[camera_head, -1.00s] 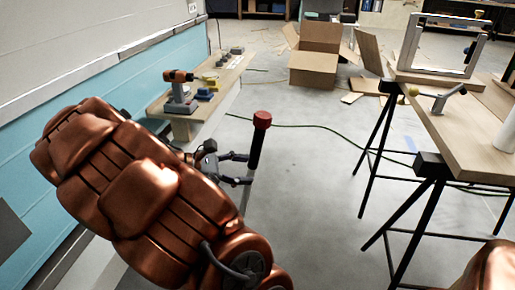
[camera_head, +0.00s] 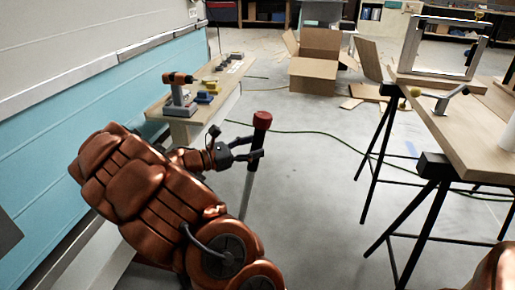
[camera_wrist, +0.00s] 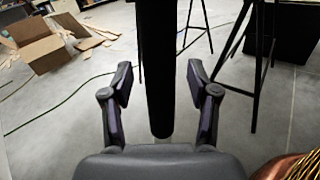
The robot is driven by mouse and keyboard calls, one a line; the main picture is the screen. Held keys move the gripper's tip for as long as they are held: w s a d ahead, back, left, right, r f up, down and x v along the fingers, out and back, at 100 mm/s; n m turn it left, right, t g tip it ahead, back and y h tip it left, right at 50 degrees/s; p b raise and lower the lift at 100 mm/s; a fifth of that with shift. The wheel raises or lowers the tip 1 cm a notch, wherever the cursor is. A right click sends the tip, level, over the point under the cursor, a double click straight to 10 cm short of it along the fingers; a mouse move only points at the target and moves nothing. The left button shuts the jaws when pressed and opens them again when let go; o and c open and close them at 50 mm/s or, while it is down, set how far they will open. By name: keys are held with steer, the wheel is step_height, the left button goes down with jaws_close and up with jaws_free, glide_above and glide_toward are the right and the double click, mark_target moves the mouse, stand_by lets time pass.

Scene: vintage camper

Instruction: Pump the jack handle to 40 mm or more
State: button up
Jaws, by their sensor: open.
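The jack handle (camera_head: 256,153) is a pole with a red cap, a black grip and a grey metal lower shaft. It leans slightly in the head view. My gripper (camera_head: 259,147) is open at the black grip, below the red cap. In the wrist view the black grip (camera_wrist: 155,70) stands between the two spread fingers of my gripper (camera_wrist: 158,85), with a gap on each side. The jack's body and the handle's lower end are hidden behind my arm in the head view.
A bench (camera_head: 183,118) with a drill (camera_head: 180,95) stands along the teal camper wall (camera_head: 60,120) at left. A trestle table (camera_head: 478,140) stands at right. An open cardboard box (camera_head: 314,70) and a green cable (camera_head: 325,134) lie on the floor.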

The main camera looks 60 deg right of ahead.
steer(key=shift+x, duration=1)
jaws_close()
